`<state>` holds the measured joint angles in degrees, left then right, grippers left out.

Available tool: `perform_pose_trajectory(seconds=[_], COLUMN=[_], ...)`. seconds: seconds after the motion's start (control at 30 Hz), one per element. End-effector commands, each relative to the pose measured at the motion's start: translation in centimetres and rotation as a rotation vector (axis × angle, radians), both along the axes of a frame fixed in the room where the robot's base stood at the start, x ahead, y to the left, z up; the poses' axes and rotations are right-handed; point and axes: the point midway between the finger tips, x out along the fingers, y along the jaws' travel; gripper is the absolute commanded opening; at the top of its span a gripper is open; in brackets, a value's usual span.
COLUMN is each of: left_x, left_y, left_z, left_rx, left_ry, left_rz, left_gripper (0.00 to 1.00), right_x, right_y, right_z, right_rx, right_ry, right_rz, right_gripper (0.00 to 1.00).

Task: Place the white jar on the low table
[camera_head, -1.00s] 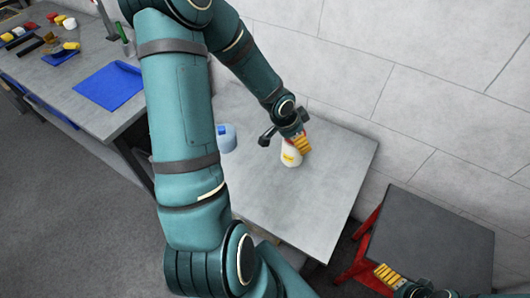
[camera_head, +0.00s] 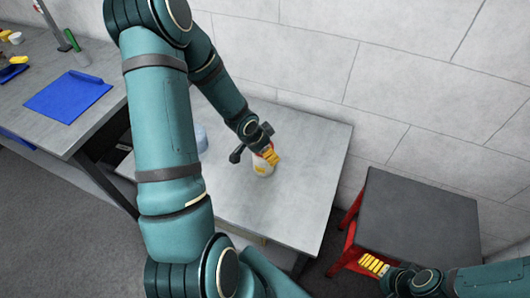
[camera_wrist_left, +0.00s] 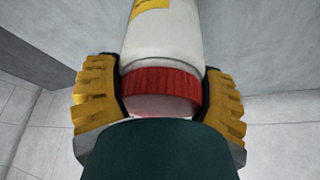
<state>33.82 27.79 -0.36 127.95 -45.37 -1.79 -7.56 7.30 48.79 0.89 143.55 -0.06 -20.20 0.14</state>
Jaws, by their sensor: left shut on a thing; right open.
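The white jar (camera_head: 263,169) has a yellow label and a red lid. My left gripper (camera_head: 268,155) is shut on it by the lid end. In the left wrist view the jar (camera_wrist_left: 162,45) sits between both yellow fingers (camera_wrist_left: 160,100), its red lid toward the palm. In the head view the jar appears over the light grey table (camera_head: 290,205); I cannot tell whether it touches the top. A lower-looking stand with a dark top and red frame (camera_head: 420,215) is at the right, its top bare. My right gripper (camera_head: 374,264) is open and empty at this stand's near edge.
A blue-white container (camera_head: 201,139) stands on the grey table, partly behind my left arm. A workbench (camera_head: 30,75) at the left carries a blue mat (camera_head: 68,96) and several small items. A block wall (camera_head: 390,70) closes off the back.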

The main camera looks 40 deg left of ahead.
Motion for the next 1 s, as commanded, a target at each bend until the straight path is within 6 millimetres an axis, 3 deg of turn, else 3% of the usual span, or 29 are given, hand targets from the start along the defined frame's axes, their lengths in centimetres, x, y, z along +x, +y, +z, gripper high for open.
perform_pose_trajectory(seconds=[0.27, 0.3, 0.33, 0.37, 0.7, 1.0], left_x=[0.0, -0.1, -0.1, -0.1, -0.1, -2.1], left_y=[0.0, 0.0, 0.0, 0.0, 0.1, 0.7], left_z=[-0.1, -0.1, -0.1, -0.1, 0.5, 5.8], left_rx=[0.0, 0.0, 0.0, 0.0, 0.0, 0.0], left_ry=[0.0, 0.002, 0.002, 0.002, 0.001, 0.002], left_rz=[0.001, 0.001, 0.001, 0.001, 0.002, 0.005], left_gripper=[0.29, 0.85, 0.96, 1.0, 1.0, 1.0], right_x=[0.0, 0.0, 0.0, 0.0, 0.0, -0.5], right_y=[0.0, 0.0, 0.0, 0.0, 0.0, 0.1], right_z=[-0.1, -0.1, 0.0, 0.0, 0.4, 3.7], right_rx=[0.0, 0.0, 0.0, 0.0, 0.0, 0.003], right_ry=[-0.001, -0.001, -0.001, -0.001, 0.0, 0.013], right_rz=[0.0, 0.0, 0.0, 0.0, 0.0, 0.003], right_gripper=[0.95, 0.95, 0.95, 0.95, 0.95, 0.95])
